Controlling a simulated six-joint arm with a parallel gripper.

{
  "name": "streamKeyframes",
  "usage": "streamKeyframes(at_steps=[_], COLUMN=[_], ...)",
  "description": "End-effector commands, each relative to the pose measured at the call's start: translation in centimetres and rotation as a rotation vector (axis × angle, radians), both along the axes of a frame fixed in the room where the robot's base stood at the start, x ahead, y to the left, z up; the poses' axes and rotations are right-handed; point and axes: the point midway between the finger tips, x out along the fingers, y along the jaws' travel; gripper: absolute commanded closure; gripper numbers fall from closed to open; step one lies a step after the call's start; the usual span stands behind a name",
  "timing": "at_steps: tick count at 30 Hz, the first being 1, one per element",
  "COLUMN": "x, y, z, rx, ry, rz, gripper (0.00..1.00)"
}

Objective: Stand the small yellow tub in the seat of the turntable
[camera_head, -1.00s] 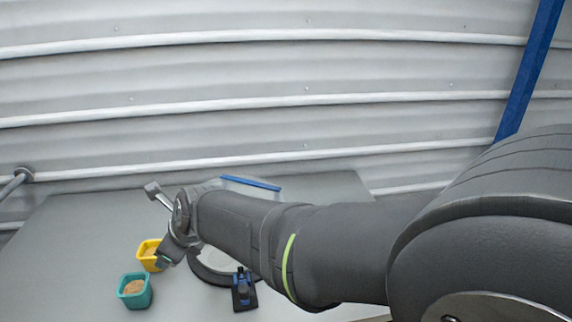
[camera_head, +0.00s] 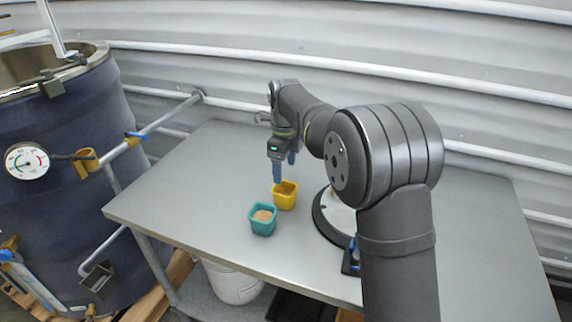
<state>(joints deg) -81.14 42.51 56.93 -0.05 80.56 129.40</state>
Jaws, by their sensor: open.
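The small yellow tub (camera_head: 286,198) stands upright on the grey table, with brown material inside. My gripper (camera_head: 278,172) points down at its far-left rim, its blue fingers open. I cannot tell whether a finger reaches inside the tub or stays behind it. The turntable (camera_head: 323,222), a pale disc with a dark rim, lies just right of the tub. My arm covers much of it, and its seat is hidden.
A teal tub (camera_head: 263,220) with tan material stands close in front of the yellow one. A blue and black clamp (camera_head: 350,258) sits at the turntable's front. The table's left part (camera_head: 170,190) is clear. A large dark blue vessel (camera_head: 60,170) with a gauge stands left of the table.

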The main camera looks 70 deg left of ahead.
Motion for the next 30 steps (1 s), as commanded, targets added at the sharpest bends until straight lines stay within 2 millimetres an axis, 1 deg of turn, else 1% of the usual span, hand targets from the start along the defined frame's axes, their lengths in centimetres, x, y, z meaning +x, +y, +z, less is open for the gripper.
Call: streamKeyframes(at_steps=[5, 15, 18, 24, 30], x=[0.0, 0.0, 0.0, 0.0, 0.0], y=[0.0, 0.0, -0.1, 0.0, 0.0], z=[-1.4, -6.0, -7.1, -8.5, -8.9], rx=[-0.003, -0.003, -0.003, -0.001, 0.001], ry=[0.001, 0.002, 0.002, 0.001, 0.001], rz=[0.000, 0.000, 0.000, 0.000, -0.001], gripper=[0.27, 0.27, 0.27, 0.27, 0.27])
